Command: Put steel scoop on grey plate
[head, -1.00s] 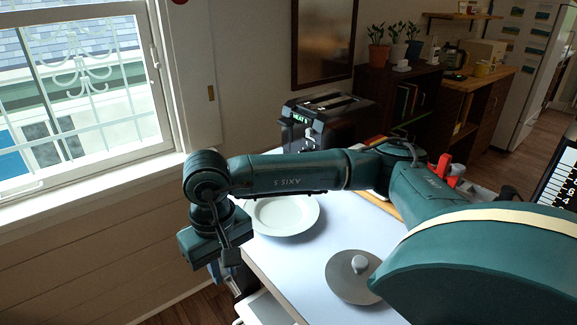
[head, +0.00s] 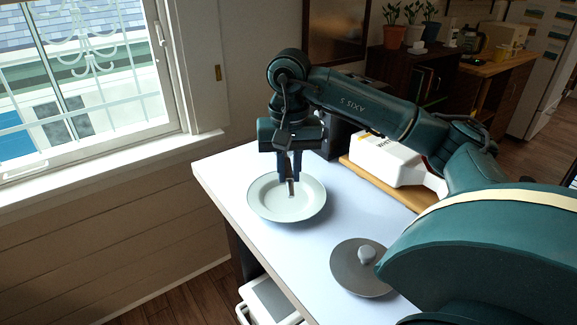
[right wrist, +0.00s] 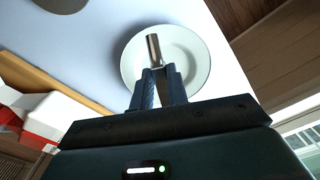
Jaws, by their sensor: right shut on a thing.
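The grey plate (head: 263,206) lies on the table near its left edge, and it also shows in the right wrist view (right wrist: 196,62). My right gripper (head: 289,178) points down over the plate and is shut on the steel scoop (head: 291,188). In the right wrist view, the scoop (right wrist: 153,46) sticks out from between my fingertips (right wrist: 159,72), in front of the plate. My left gripper is not in view.
A grey round lid (head: 347,273) with a knob lies nearer on the pale table (head: 300,243). A white container (head: 385,160) sits by a wooden board (head: 362,176) behind the plate. A window (head: 85,75) is at the left. Clear table lies between plate and lid.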

